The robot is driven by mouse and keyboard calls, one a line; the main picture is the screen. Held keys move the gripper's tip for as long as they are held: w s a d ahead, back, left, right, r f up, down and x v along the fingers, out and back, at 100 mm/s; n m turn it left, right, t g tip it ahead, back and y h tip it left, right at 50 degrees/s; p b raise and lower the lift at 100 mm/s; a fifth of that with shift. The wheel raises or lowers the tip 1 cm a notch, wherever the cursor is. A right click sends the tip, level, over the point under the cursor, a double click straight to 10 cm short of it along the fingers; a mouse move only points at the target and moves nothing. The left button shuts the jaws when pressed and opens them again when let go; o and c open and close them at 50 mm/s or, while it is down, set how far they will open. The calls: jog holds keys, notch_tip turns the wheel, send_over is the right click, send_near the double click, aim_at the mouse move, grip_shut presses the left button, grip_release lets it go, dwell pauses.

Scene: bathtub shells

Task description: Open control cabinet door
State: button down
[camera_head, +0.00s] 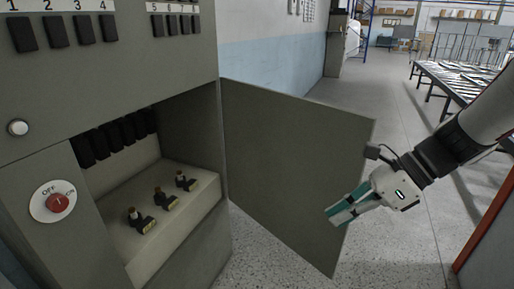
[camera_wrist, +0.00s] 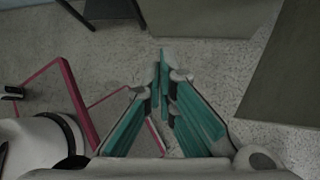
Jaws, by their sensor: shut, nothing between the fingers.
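The grey control cabinet (camera_head: 110,85) stands at the left in the head view. Its door (camera_head: 285,160) is swung wide open to the right, hinged at the cabinet's right edge, and the compartment inside shows. My gripper (camera_head: 330,216) has teal fingers and appears in front of the door's outer part, near its free edge. Whether it touches the door cannot be told. In the wrist view my gripper (camera_wrist: 163,58) is shut and empty, pointing over the speckled floor. A grey panel, probably the door (camera_wrist: 290,75), shows at the right there.
The open compartment (camera_head: 150,190) holds several small switches and black parts. A red rotary knob (camera_head: 58,203) and a white button (camera_head: 18,128) sit on the cabinet front. A long table (camera_head: 465,80) stands at the back right. Floor (camera_head: 365,105) behind the door is clear.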

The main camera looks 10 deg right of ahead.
jog(key=w+d+f+m+t+y+b, duration=0.1)
jog(key=w+d+f+m+t+b, duration=0.25)
jog(key=d+f+m+b, duration=0.2)
jog(key=w+d+f+m+t+y+b, duration=0.25)
jog(key=w+d+f+m+b, duration=0.2)
jog(key=f+m, duration=0.25)
jog(key=w+d+f+m+t+h+b, duration=0.25)
jog(key=d+f+m+t+b, duration=0.5)
jog(key=d+m, duration=0.45)
jog(key=w+b, duration=0.5)
jog(key=w, duration=0.6)
jog(key=shift+a+f+n+h, duration=0.25)
jog(key=shift+a+n+h, duration=0.05)
jog(key=shift+a+n, duration=0.1)
jog(key=shift+d+g, duration=0.1)
jog(key=shift+g, duration=0.15)
